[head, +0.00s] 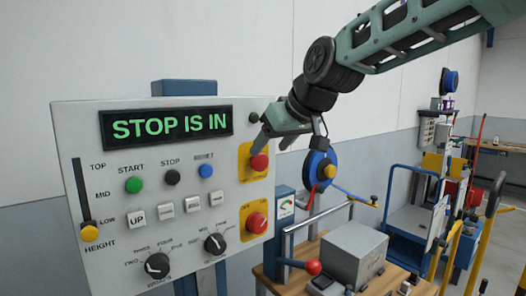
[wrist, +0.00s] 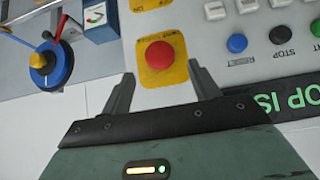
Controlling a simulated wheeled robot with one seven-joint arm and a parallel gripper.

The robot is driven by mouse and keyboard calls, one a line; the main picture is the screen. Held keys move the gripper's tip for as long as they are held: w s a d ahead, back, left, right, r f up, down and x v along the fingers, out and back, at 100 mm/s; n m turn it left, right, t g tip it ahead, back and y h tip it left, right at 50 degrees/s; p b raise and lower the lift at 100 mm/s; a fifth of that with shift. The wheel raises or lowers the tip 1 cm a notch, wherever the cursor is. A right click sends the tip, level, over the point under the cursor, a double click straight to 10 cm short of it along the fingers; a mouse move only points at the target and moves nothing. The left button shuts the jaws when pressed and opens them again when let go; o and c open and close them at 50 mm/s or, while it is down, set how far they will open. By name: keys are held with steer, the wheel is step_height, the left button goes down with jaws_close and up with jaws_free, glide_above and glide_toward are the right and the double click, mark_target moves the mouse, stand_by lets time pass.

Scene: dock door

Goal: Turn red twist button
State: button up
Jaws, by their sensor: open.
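A control panel (head: 150,245) carries two red buttons on yellow plates near its right edge. The upper red button (head: 259,162) is a round mushroom head, and it also shows in the wrist view (wrist: 160,55). The lower red button (head: 257,222) has markings on its face too small to read. I cannot tell from shape alone which one twists. My gripper (head: 273,143) is open and empty at the upper button. In the wrist view its fingers (wrist: 161,74) point toward that button, apart from it, with the button centred just beyond the tips.
The panel display (head: 166,125) reads "STOP IS IN". Green, black and blue buttons (head: 205,170), dark knobs (head: 157,266) and a height slider (head: 89,232) share the panel. A wooden bench with a grey box (head: 352,255) and a blue reel (head: 320,171) stand to the right.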

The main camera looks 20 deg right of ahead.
mark_target(262, 157)
steer(key=shift+p+x, duration=0.5)
steer(key=shift+x, duration=2.1)
steer(key=c, duration=0.9)
